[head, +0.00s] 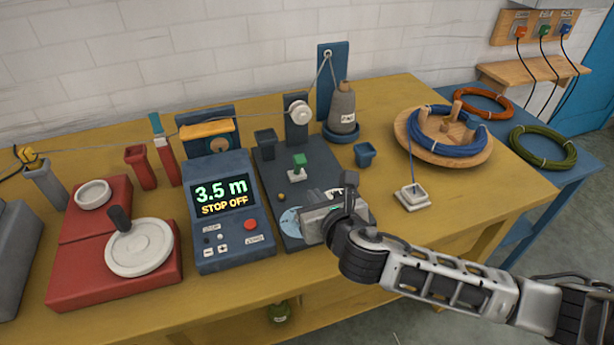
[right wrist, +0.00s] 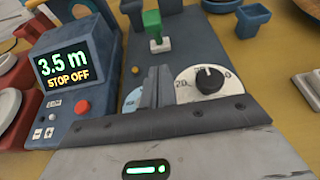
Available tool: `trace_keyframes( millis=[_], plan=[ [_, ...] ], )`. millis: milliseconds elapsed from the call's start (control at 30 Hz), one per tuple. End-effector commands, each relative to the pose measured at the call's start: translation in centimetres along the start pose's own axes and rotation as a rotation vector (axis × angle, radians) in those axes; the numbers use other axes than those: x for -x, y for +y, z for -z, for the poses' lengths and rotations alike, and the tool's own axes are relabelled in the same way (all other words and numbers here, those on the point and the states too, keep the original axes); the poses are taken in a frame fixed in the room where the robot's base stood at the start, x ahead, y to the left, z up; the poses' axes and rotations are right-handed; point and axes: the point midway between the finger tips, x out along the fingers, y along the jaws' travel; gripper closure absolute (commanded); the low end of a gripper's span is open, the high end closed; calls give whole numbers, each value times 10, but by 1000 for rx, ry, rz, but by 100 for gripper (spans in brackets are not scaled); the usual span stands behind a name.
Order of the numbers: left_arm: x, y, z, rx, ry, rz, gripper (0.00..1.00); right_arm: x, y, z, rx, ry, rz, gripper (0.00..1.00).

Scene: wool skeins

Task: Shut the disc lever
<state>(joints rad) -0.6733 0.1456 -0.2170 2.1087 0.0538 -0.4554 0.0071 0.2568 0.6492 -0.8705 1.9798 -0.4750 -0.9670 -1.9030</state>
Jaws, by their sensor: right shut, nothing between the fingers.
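A small lever with a green grip (head: 299,162) stands on the dark blue base plate (head: 268,176). It also shows in the right wrist view (right wrist: 152,22), upright on a pale foot, beyond my fingertips. My right gripper (head: 312,224) is shut and empty, low over the front of the plate. In the right wrist view its fingers (right wrist: 157,88) are together, with a gap between them and the lever. A pale blue disc (head: 290,222) is partly hidden by the gripper. A white dial with a black knob (right wrist: 208,79) sits right of the fingers. My left gripper is not in view.
A blue console (head: 231,240) reading "3.5 m STOP OFF" stands left of the plate. A red hand-wheel unit (head: 85,275) is further left. A white pulley (head: 299,112) and grey cone (head: 341,108) stand behind. A wooden reel (head: 465,155) with blue cord lies right.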

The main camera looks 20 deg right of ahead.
Motion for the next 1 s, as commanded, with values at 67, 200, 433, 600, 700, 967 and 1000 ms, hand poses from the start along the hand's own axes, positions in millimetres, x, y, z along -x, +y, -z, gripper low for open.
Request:
trace_keyframes(
  millis=[67,200,433,600,700,967,1000],
  plan=[
    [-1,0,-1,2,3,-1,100,-18,0,0,-2,-2,2,100],
    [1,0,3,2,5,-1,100,-36,0,-15,-2,-3,1,100],
    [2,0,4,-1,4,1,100,-50,0,-28,-1,-1,0,100],
    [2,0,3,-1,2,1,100,-52,0,-28,0,1,0,100],
    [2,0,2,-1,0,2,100,-51,0,-28,0,1,0,100],
    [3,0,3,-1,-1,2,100,-54,0,-32,-1,0,0,100],
    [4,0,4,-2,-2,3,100,-56,0,-34,-1,-1,0,100]
  ],
)
